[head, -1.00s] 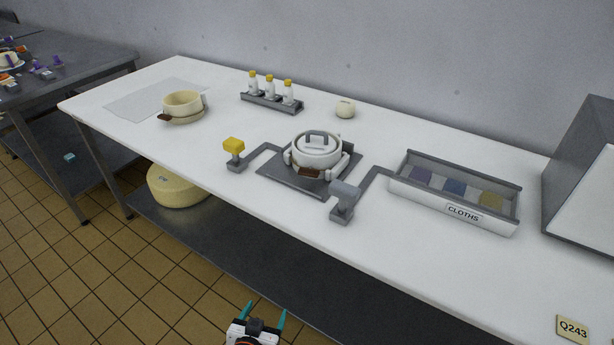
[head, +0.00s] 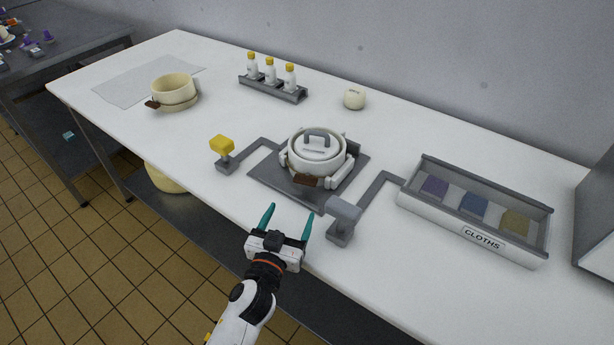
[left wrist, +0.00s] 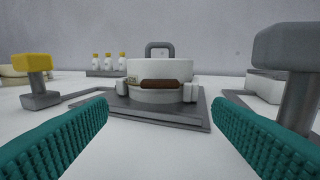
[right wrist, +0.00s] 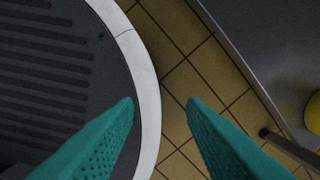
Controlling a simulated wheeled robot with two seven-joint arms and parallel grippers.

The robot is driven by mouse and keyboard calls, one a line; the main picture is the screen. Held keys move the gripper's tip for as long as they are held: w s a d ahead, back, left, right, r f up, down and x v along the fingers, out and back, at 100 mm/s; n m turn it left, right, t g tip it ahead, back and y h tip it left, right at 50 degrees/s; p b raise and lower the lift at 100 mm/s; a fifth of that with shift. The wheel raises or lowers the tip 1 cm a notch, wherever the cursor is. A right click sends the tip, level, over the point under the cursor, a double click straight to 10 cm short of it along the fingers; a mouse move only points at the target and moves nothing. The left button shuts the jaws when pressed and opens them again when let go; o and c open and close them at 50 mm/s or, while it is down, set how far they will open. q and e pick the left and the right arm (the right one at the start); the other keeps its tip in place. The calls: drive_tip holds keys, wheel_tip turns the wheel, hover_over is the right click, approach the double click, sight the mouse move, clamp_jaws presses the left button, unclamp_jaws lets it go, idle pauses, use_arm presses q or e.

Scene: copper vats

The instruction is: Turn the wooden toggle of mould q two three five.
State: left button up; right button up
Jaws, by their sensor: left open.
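A white round mould (head: 317,153) with a grey-handled lid sits on a dark grey plate (head: 270,178) on the white counter. Its brown wooden toggle (head: 306,181) lies horizontal across the front, and it also shows in the left wrist view (left wrist: 166,83). A small tag on this mould is too small to read. A cream mould (head: 174,88) at the back left has a brown toggle (head: 152,104) too. My left gripper (head: 287,214) is open and empty at the counter's front edge, facing the white mould and apart from it. My right gripper (right wrist: 160,102) is open and empty over the floor.
A yellow-headed post (head: 222,148) and a grey-headed post (head: 341,215) flank the plate. A cloths tray (head: 412,198) stands to the right, a bottle rack (head: 270,88) and small cream pot (head: 354,99) behind. The counter before the plate is clear.

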sight(304, 184)
use_arm(q)
drive_tip(key=x, duration=0.4)
drive_tip(key=shift+w+d+r, duration=0.1)
drive_tip(key=shift+w+r, duration=0.2)
drive_tip(key=x, duration=0.4)
drive_tip(key=shift+w+f, duration=0.2)
drive_tip(key=shift+f, duration=0.1)
drive_tip(key=shift+w+d+r, duration=0.1)
drive_tip(key=shift+w+d, duration=0.1)
drive_tip(key=shift+w, duration=0.45)
use_arm(e)
drive_tip(key=shift+s+a+f, duration=0.1)
drive_tip(key=shift+s+a, duration=0.4)
drive_tip(key=shift+s, duration=0.15)
use_arm(q)
drive_tip(key=shift+c, duration=0.4)
use_arm(e)
drive_tip(key=shift+d, duration=0.2)
